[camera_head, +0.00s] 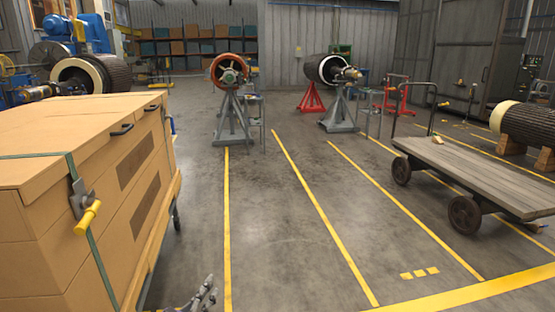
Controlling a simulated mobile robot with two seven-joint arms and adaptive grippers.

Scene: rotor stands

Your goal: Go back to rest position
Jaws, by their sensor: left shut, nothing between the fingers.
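My left gripper (207,296) shows at the bottom edge, left of the middle. It is low over the grey floor, just right of the strapped cardboard crate (60,240). Its grey fingers are together and nothing shows between them. Most of its arm is outside the picture. My right gripper does not show.
The crate stands close on the left, on a wheeled base. A flatbed cart (480,172) stands at the right. Rotor stands (231,122) and (340,112) stand further back. The floor with yellow lines (320,215) is clear in the middle.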

